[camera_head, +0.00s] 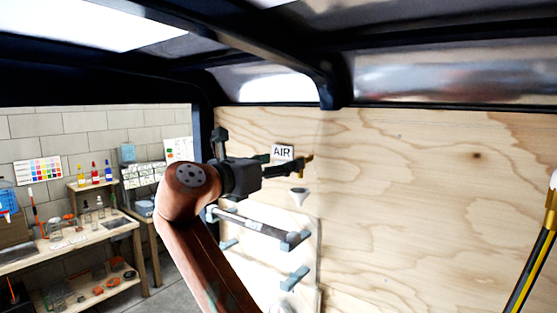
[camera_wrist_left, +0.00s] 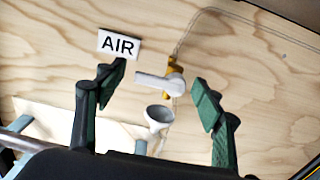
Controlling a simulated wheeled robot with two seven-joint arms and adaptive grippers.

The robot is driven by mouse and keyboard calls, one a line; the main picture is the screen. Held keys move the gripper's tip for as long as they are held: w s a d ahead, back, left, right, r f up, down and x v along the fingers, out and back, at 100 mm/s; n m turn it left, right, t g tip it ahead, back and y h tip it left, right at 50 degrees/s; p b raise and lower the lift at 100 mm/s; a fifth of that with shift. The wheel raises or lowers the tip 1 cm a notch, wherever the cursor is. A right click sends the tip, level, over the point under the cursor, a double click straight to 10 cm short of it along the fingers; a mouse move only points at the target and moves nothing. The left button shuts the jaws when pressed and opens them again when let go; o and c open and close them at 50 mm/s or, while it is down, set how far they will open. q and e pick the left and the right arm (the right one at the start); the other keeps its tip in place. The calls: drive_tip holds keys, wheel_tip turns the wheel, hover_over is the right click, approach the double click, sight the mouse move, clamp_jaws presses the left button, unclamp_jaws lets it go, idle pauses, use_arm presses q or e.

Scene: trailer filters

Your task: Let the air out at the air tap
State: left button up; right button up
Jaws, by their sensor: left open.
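The air tap (camera_wrist_left: 175,82) is on the plywood wall, with a brass body and a pale grey lever handle (camera_wrist_left: 153,82) pointing left in the left wrist view. Its brass part (camera_head: 309,161) also shows in the head view, beyond my left gripper (camera_head: 287,168). My left gripper is open, with its green-padded fingers either side of the tap in the left wrist view and nothing held. I cannot tell whether the fingers have reached the handle's depth. The white AIR sign (camera_wrist_left: 119,44) is up and left of the tap. My right gripper is not in view.
A small grey funnel (camera_wrist_left: 158,117) sits just below the tap. Brackets holding a dark tube (camera_head: 252,223) are lower on the wall. A yellow-and-black striped pole (camera_head: 533,255) stands at far right. A cluttered workbench (camera_head: 75,245) is at left. The wall right of the tap is clear.

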use_arm(q)
drive_tip(key=shift+w+d, duration=0.1)
drive_tip(key=shift+w, duration=0.05)
drive_tip(key=shift+c, duration=0.7)
drive_tip(key=c, duration=1)
drive_tip(key=shift+f, duration=0.1)
